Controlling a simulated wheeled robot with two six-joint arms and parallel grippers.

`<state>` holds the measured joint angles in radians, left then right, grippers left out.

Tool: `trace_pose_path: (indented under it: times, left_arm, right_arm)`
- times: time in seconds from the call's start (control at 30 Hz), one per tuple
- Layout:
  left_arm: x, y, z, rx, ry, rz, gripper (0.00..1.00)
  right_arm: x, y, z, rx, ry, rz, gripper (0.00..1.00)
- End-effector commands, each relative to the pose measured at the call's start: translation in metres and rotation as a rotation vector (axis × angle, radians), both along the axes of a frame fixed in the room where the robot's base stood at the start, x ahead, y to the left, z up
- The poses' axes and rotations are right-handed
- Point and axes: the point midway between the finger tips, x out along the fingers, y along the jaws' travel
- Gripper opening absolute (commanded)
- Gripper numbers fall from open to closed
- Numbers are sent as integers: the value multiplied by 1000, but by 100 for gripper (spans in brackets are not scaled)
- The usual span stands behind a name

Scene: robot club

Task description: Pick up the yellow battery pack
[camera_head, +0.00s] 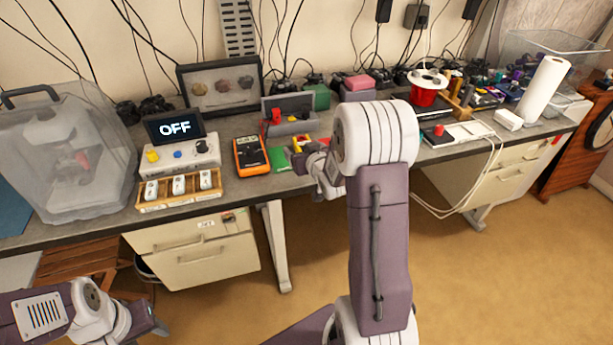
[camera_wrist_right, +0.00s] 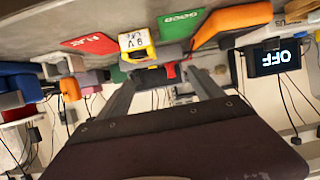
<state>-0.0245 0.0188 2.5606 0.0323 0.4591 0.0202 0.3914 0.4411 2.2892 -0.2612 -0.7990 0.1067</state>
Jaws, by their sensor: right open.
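The yellow battery pack (camera_head: 300,143) is on the workbench, partly hidden behind my right gripper in the head view. In the right wrist view, which is upside down, the pack (camera_wrist_right: 137,42) shows a white label and lies just beyond the fingertips, nearer the left finger. My right gripper (camera_head: 303,162) is open and empty; its two fingers (camera_wrist_right: 160,78) point towards the pack without closing around it. My left gripper (camera_head: 152,325) is low at the left, away from the bench; its jaws are not clear.
A green GOOD mat (camera_wrist_right: 180,24) and a red mat (camera_wrist_right: 90,43) flank the pack. An orange multimeter (camera_head: 250,155) lies close to its left in the head view. A grey box (camera_head: 291,125) with a red knob stands behind. A rack (camera_head: 180,201) holds several white packs.

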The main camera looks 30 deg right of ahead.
Motion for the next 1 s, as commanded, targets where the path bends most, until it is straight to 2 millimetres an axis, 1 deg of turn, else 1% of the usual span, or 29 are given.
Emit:
trace_pose_path:
  times: [0.03,0.1,0.27,0.33,0.53,0.73,0.9,1.0]
  left_arm:
    - [0,0,-11,0,-1,0,49]
    - [0,0,-15,0,-1,0,49]
    - [1,0,-16,0,-1,0,49]
    - [1,0,-15,0,-1,0,49]
    - [0,0,-13,0,-1,0,49]
    - [0,0,-12,0,-1,0,49]
    - [0,0,-9,0,-1,0,49]
    - [0,0,-8,0,-1,0,49]
  right_arm:
    - [-3,-8,-17,4,10,-17,76]
    - [-6,-16,-24,8,17,-33,76]
    - [-9,-22,-27,8,19,-48,76]
    - [-6,-23,-27,9,20,-47,76]
    - [21,-29,-38,9,21,-46,76]
    - [30,-30,-42,9,21,-46,76]
    - [57,-35,-56,9,21,-44,76]
    - [69,-38,-60,9,20,-46,76]
